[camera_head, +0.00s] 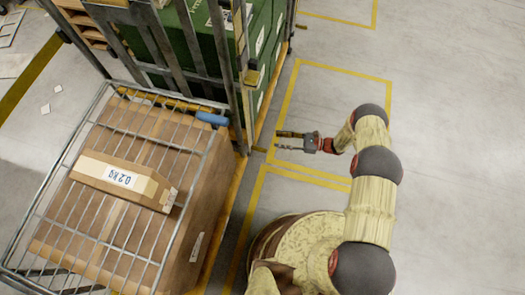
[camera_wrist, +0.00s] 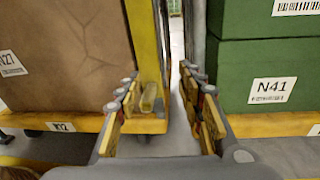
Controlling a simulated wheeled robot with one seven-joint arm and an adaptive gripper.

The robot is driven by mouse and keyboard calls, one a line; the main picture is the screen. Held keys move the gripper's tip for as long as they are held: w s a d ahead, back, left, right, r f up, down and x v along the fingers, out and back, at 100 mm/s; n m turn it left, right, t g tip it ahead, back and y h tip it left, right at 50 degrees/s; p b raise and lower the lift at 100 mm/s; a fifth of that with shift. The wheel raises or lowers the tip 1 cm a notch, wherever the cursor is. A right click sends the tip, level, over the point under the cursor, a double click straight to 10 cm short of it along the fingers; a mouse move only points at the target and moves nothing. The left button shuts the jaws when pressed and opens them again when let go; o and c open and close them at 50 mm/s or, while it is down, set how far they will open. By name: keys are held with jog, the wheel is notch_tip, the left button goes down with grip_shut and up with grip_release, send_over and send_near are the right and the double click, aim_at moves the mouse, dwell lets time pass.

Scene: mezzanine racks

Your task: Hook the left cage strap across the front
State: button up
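The wire cage (camera_head: 62,160) on the left holds a large cardboard box (camera_head: 95,225). A yellow strip (camera_head: 160,99), perhaps the strap, runs along the cage's far top edge, with a blue piece (camera_head: 212,118) like a handle at its right end. I cannot tell where the strip is fastened. My gripper (camera_head: 281,140) is to the right of the blue piece, apart from it, over the floor beside the cages. In the wrist view my gripper (camera_wrist: 168,85) has its two fingers apart with nothing held. A small yellow part (camera_wrist: 150,98) at a yellow post shows behind the left finger.
A smaller carton marked 0.2 KG (camera_head: 125,180) lies on top of the left load. A second cage (camera_head: 222,50) with green boxes (camera_head: 260,40) stands behind. The wrist view shows a brown box (camera_wrist: 60,50) left and a green box (camera_wrist: 265,70) right. Floor to the right is clear.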

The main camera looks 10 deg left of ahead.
aim_at(262, 150)
jog(key=s+f+m+t, duration=0.2)
jog(key=s+f+m, duration=0.15)
jog(key=f, duration=0.45)
jog(key=shift+n+y, duration=0.35)
jog(key=shift+y, duration=0.05)
jog(key=a+b, duration=0.2)
jog(key=a, duration=0.6)
jog(key=shift+s+a, duration=0.1)
jog(key=shift+s, duration=0.05)
jog(key=shift+c, duration=0.8)
jog(key=c, duration=0.7)
grip_shut()
